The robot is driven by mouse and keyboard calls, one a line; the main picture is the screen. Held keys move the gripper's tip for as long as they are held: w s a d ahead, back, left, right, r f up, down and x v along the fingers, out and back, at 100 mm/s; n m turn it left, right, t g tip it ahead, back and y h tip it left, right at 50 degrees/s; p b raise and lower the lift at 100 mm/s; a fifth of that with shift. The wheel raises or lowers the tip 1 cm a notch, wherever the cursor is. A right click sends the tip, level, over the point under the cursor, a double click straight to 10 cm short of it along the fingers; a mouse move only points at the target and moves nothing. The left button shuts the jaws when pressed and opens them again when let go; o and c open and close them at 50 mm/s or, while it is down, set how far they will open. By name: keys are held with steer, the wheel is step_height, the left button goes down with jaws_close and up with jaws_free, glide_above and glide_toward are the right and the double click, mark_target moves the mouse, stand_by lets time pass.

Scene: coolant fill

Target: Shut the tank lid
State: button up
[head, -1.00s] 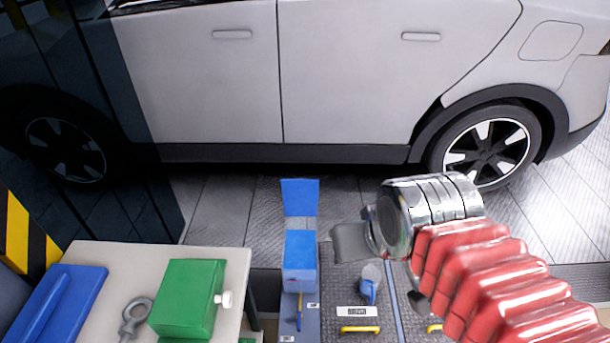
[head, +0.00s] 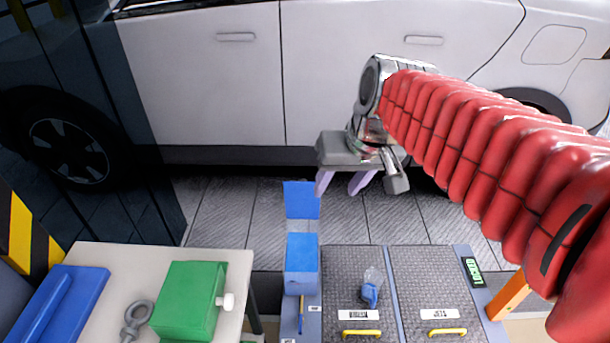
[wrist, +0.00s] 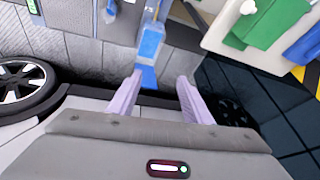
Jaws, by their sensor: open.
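The blue tank (head: 301,280) stands on a narrow grey strip, right of the table. Its blue lid (head: 301,200) stands raised at the tank's far side, so the tank is open. My gripper (head: 342,186) is open and empty, its lilac fingers pointing down. In the head view it shows just right of the lid and above it, with no clear contact. In the wrist view the lid (wrist: 146,76) shows between the fingertips, beyond them, and the tank (wrist: 151,40) lies above it in the picture.
A pale car (head: 350,80) stands behind my gripper. The table (head: 238,262) at left holds a green box (head: 188,300), an eyebolt (head: 134,318) and a blue object (head: 62,300). Grey panels (head: 432,280) with yellow handles lie right of the tank, with a blue-and-clear bottle (head: 370,288).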

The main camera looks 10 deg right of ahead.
steer(key=w+d+f+y, duration=0.1)
steer(key=w+f, duration=0.1)
steer(key=w, duration=0.7)
steer(key=w+d+f+g+y, duration=0.1)
steer(key=w+d+f, duration=0.15)
steer(key=w, duration=0.65)
steer(key=w+d+f+y, duration=0.1)
steer(key=w+f+y, duration=0.15)
steer(key=w, duration=0.65)
steer(key=w+d+f+y, duration=0.1)
steer(key=w+d+f, duration=0.2)
steer(key=w+f, duration=0.3)
steer(key=w+d+f+y, duration=0.1)
steer(key=w+d+f, duration=0.2)
steer(key=w+f, duration=0.4)
step_height(320, 180, down, 8)
steer(key=shift+d+r+y, duration=0.1)
steer(key=shift+d+y, duration=0.2)
steer(key=shift+y, duration=0.05)
steer(key=x, duration=1.3)
steer(key=shift+a+f, duration=0.3)
steer(key=shift+n, duration=0.3)
steer(key=shift+c, duration=0.4)
